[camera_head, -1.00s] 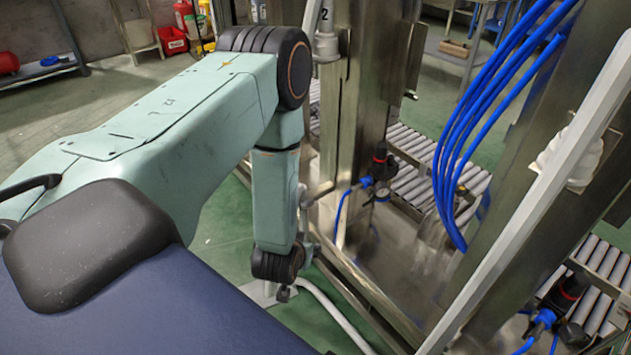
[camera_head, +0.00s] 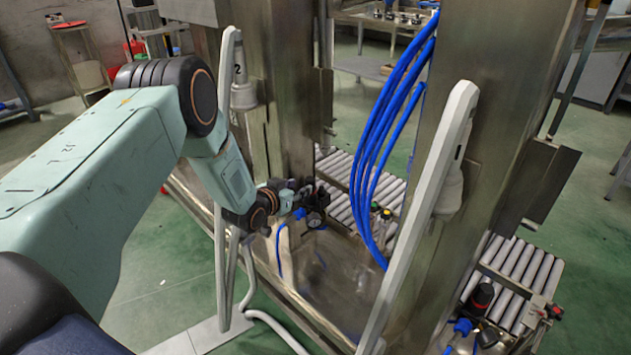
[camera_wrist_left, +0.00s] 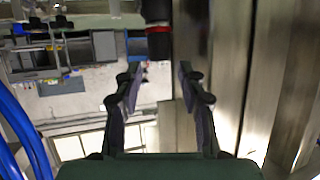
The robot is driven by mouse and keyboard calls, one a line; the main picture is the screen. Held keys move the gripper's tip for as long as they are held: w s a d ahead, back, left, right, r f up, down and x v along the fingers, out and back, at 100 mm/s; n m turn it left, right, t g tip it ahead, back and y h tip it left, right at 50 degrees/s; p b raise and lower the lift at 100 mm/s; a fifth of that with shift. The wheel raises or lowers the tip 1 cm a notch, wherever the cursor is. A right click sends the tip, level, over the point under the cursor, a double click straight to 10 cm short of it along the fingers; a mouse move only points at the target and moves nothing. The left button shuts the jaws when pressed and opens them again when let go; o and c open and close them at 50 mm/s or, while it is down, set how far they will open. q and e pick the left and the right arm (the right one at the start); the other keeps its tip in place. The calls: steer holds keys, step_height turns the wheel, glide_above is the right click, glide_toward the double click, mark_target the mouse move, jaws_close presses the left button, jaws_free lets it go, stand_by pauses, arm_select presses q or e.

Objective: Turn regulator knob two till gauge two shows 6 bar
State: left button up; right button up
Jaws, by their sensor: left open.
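The regulator on the post marked 2 has a black knob (camera_head: 321,193), partly covered by my left gripper (camera_head: 302,190) in the head view. Its small round gauge (camera_head: 314,219) sits just below; the reading is too small to make out. In the left wrist view, a black knob with a red band (camera_wrist_left: 158,28) shows at the top, in line with the gap between my open fingers (camera_wrist_left: 160,82). The fingers look empty, and I cannot tell whether they touch the knob. My right gripper is not in view.
A white slanted bar (camera_head: 418,225) and blue hoses (camera_head: 385,130) stand right of the regulator. A steel post (camera_head: 283,90) rises behind my left gripper. Another regulator with a red-ringed knob (camera_head: 483,297) is at lower right. Roller conveyors (camera_head: 510,270) lie behind.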

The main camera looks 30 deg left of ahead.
mark_target(307, 184)
arm_select(q)
steer(key=shift+w+f, duration=0.1)
steer(key=shift+w, duration=0.1)
steer(key=shift+a+f+h, duration=0.1)
steer(key=shift+f+h, duration=0.05)
steer(key=shift+h, duration=0.15)
steer(key=shift+w+f+b, duration=0.2)
steer(key=shift+w+b, duration=0.05)
steer(key=shift+b, duration=0.05)
steer(key=b+x, duration=0.2)
steer(key=x, duration=0.2)
steer(key=shift+w+f, duration=0.25)
steer(key=shift+w, duration=0.1)
steer(key=shift+w+f+b, duration=0.15)
steer(key=shift+w+b, duration=0.15)
steer(key=shift+b, duration=0.1)
steer(key=shift+w+f+b, duration=0.1)
steer(key=shift+w+b, duration=0.2)
steer(key=shift+w, duration=0.4)
steer(key=shift+c, duration=0.4)
